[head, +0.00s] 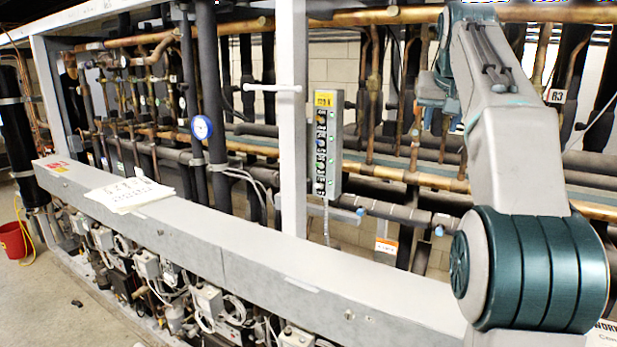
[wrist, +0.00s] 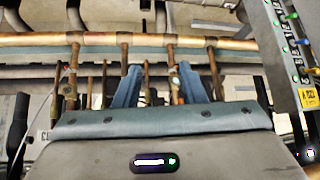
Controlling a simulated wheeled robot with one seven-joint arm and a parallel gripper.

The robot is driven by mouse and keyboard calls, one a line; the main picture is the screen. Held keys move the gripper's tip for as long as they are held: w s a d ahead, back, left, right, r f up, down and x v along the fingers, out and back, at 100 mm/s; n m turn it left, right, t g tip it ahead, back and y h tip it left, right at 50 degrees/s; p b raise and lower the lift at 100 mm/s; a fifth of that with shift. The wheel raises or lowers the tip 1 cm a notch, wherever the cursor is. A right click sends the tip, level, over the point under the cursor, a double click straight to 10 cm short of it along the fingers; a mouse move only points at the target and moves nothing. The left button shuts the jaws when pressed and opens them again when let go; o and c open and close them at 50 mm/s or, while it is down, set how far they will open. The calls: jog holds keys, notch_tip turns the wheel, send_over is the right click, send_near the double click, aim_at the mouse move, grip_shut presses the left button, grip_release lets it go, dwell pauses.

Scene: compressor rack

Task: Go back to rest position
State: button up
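My gripper (wrist: 158,74) shows in the wrist view as two blue fingers standing apart. Nothing is held between them; the copper pipes seen through the gap lie behind. In the head view my arm (head: 530,160) is raised on the right, and I cannot make out the gripper fingers there. The compressor rack (head: 290,120) stands in front of me, with my arm over its right part.
A grey beam (head: 250,250) runs along the rack front, with papers (head: 130,194) on it. A control panel box (head: 327,150) hangs beside a white post; the box also shows in the wrist view (wrist: 287,45). A red bucket (head: 13,240) stands on the floor at left.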

jog(key=s+a+f+n+g+b, duration=0.1)
jog(key=s+a+f, duration=0.3)
jog(key=s+f, duration=0.6)
jog(key=s+a+f+n+g+y+b, duration=0.1)
jog(key=s+a+f+b, duration=0.1)
jog(key=s+f, duration=0.9)
jog(key=s+a+f+n+g+y+b, duration=0.1)
jog(key=s+a+f, duration=0.4)
jog(key=s+f, duration=0.6)
notch_tip(320, 180, down, 7)
jog(key=shift+a+g+b, duration=0.3)
jog(key=shift+g+b, duration=0.1)
jog(key=shift+n, duration=0.3)
